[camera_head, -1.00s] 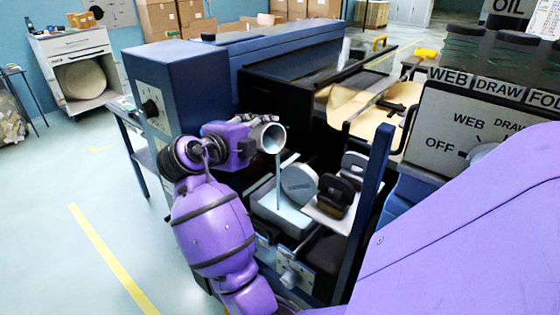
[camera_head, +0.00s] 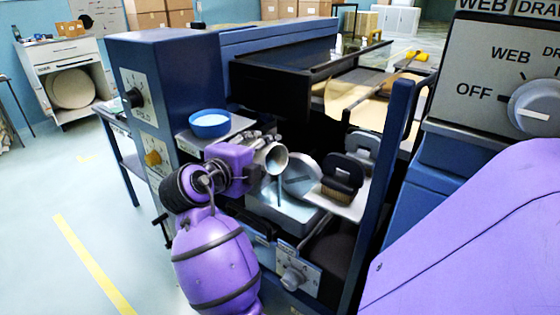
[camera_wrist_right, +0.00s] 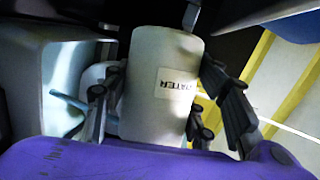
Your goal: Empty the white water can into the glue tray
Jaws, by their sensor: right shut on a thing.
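The white water can (camera_head: 274,158) is held tipped, its open mouth facing toward the head camera and to the right. A thin bluish-grey stream runs from its mouth down into the grey glue tray (camera_head: 290,217). My right gripper (camera_head: 262,150) is shut around the can, above the tray's left side. In the right wrist view the can (camera_wrist_right: 158,85) shows its WATER label, with dark fingers on both sides. The tray holds pale liquid around a grey roller (camera_head: 303,176). The can's inner bottom is not clear. My left gripper is not in view.
A blue bowl (camera_head: 210,124) of pale liquid stands on a ledge behind my right gripper. Brushes (camera_head: 341,178) stand on a white plate right of the tray. A blue post (camera_head: 385,190) and a control panel (camera_head: 495,75) are at right.

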